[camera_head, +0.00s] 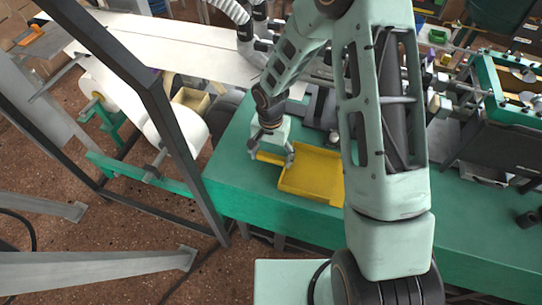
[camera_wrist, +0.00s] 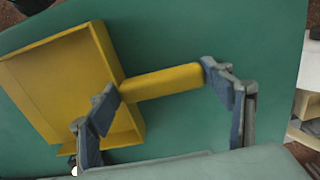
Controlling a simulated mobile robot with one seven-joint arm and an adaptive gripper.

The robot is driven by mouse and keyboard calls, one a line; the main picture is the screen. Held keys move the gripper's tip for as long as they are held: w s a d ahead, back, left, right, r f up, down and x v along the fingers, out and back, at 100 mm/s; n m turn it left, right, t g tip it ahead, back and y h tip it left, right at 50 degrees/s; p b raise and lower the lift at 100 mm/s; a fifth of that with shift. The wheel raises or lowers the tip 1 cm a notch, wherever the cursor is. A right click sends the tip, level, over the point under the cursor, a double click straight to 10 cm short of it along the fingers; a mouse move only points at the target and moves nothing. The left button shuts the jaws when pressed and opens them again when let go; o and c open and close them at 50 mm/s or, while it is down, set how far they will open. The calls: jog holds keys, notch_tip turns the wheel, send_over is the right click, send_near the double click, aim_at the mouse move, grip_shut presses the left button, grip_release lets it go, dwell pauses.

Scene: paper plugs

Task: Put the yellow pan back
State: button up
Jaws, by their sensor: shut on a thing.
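The yellow pan (camera_head: 312,172) is a shallow open tray with a bar-like handle (camera_head: 268,158). It lies on, or very close above, the green table top, just right of my gripper (camera_head: 273,155) in the head view. In the wrist view the pan (camera_wrist: 62,85) is at left and its handle (camera_wrist: 160,83) reaches right. My gripper (camera_wrist: 165,90) is shut on the handle lengthwise, one finger at the pan end and one at the free end. My arm hides part of the pan's right side in the head view.
The green table (camera_head: 240,195) is bare to the left and in front of the pan. A dark frame post (camera_head: 165,110) and a white paper roll (camera_head: 178,135) stand at left. Machine parts (camera_head: 320,110) lie behind the pan. A green-framed unit (camera_head: 510,95) is at right.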

jog(key=o, duration=0.7)
jog(key=shift+f, duration=0.15)
jog(key=o, duration=0.5)
jog(key=shift+c, duration=0.2)
jog(key=shift+r, duration=0.2)
notch_tip(320, 180, up, 12)
jog(key=shift+w, duration=0.1)
